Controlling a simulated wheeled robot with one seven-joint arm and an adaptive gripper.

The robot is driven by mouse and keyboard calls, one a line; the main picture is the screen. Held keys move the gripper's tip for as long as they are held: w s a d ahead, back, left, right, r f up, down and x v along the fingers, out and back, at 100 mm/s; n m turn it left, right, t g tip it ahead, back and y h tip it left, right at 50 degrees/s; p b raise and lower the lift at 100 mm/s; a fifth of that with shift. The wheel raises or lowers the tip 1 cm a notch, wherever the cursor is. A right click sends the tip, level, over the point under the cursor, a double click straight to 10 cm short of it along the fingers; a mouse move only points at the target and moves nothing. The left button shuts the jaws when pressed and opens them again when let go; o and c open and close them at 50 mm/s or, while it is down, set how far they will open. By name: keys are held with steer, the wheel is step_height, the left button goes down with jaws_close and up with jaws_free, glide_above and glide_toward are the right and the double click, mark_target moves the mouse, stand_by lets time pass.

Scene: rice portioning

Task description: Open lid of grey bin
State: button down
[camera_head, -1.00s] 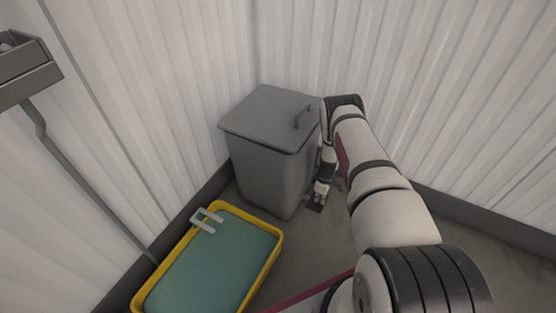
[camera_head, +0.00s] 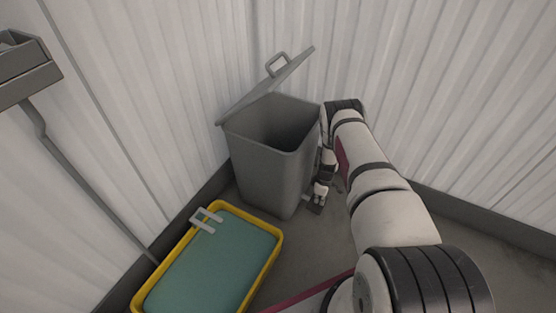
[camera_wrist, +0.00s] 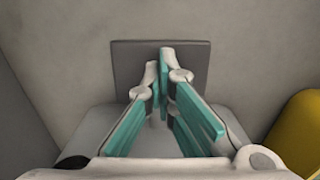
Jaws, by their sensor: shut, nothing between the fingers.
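The grey bin (camera_head: 268,175) stands in the corner with its top open, its dark inside partly visible. Its lid (camera_head: 262,90) is tilted up steeply from the left rim, its handle (camera_head: 277,65) on the upper side. My gripper (camera_head: 319,198) is low at the bin's right side, by a small grey pedal (camera_head: 313,208) near the floor. In the wrist view, my gripper's teal-padded fingers (camera_wrist: 160,58) are shut and empty, their tips over the flat grey pedal plate (camera_wrist: 130,60). I cannot see the contact clearly.
A yellow-rimmed tub (camera_head: 273,262) with a teal surface and a light grey clip-like piece (camera_head: 206,220) lies in front of the bin. Corrugated white walls (camera_head: 450,100) close in behind and at both sides. A grey box on a post (camera_head: 27,70) is at left.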

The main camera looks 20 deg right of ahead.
steer(key=shift+a+f, duration=0.1)
steer(key=shift+f, duration=0.6)
stand_by(0.6)
stand_by(0.5)
step_height(320, 180, up, 9)
steer(key=p, duration=0.6)
stand_by(0.5)
stand_by(0.4)
